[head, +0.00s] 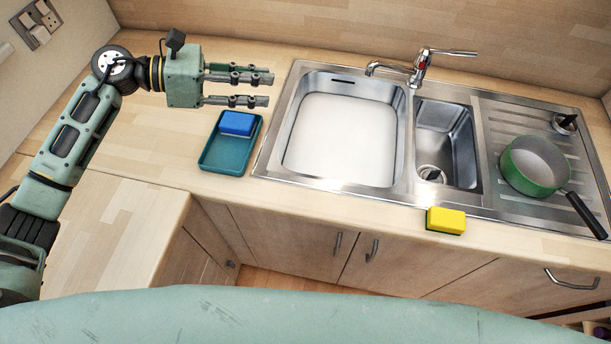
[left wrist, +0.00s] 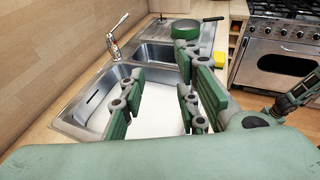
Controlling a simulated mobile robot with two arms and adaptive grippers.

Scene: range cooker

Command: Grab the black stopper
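A stopper (head: 564,123) with a black top and a shiny metal base sits on the ridged drainer at the back right in the head view. A second small black piece (head: 432,175) stands over the drain of the small basin; I cannot tell if it is also a stopper. My left gripper (head: 269,90) is open and empty above the counter, left of the sink and far from both. Its spread fingers also show in the left wrist view (left wrist: 160,95). Part of another arm shows at that view's right edge; its gripper is not clear.
A large basin (head: 340,135) and a tap (head: 420,68) lie between my gripper and the drainer. A green pan (head: 535,165) stands near the stopper. A teal tray (head: 222,160) holds a blue sponge (head: 237,123). A yellow sponge (head: 446,220) lies at the front edge.

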